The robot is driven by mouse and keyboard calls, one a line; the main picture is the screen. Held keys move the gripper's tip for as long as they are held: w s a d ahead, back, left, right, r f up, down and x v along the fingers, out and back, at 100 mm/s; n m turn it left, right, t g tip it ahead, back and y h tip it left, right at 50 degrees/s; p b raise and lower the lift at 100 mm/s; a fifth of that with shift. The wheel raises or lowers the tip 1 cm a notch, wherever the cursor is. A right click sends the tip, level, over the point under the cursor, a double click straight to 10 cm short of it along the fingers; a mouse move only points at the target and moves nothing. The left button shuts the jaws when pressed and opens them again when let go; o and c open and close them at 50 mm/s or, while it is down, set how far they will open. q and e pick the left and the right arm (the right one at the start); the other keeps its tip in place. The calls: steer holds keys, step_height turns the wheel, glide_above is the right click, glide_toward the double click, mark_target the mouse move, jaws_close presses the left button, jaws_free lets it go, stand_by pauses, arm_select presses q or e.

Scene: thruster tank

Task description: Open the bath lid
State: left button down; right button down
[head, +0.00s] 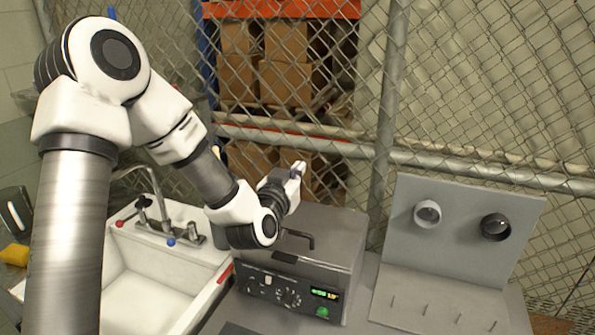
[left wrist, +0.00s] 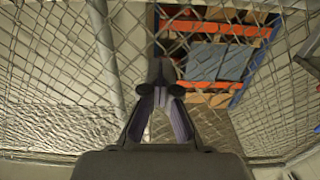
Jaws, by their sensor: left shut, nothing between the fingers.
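The bath (head: 335,290) is a grey metal box with a front panel of dials and a green lit display. Its lid (head: 335,225) lies flat on top and looks closed, with a dark bar handle (head: 299,236) near the front. My left gripper (head: 297,172) is above the back left part of the lid, apart from the handle, its tip pointing up and away toward the fence. In the left wrist view its fingers (left wrist: 161,88) are together with nothing between them. My left forearm hides the lid's left part. My right gripper is not in view.
A white sink (head: 150,290) with a faucet stands left of the bath. A grey panel stand (head: 460,240) with two round fittings and several pegs is at the right. A chain-link fence (head: 470,90) closes off the back, with boxes (head: 285,85) on shelving behind it.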

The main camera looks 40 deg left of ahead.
arm_select(q)
steer(key=c, duration=1.1)
jaws_free()
steer(key=shift+s+d+r, duration=0.15)
steer(key=shift+s+r, duration=0.15)
steer(key=shift+s, duration=0.1)
steer(key=o, duration=0.6)
steer(key=shift+s, duration=0.15)
steer(key=shift+o, duration=1.3)
step_height(320, 180, up, 10)
steer(key=shift+w+f, duration=0.2)
steer(key=shift+w, duration=0.15)
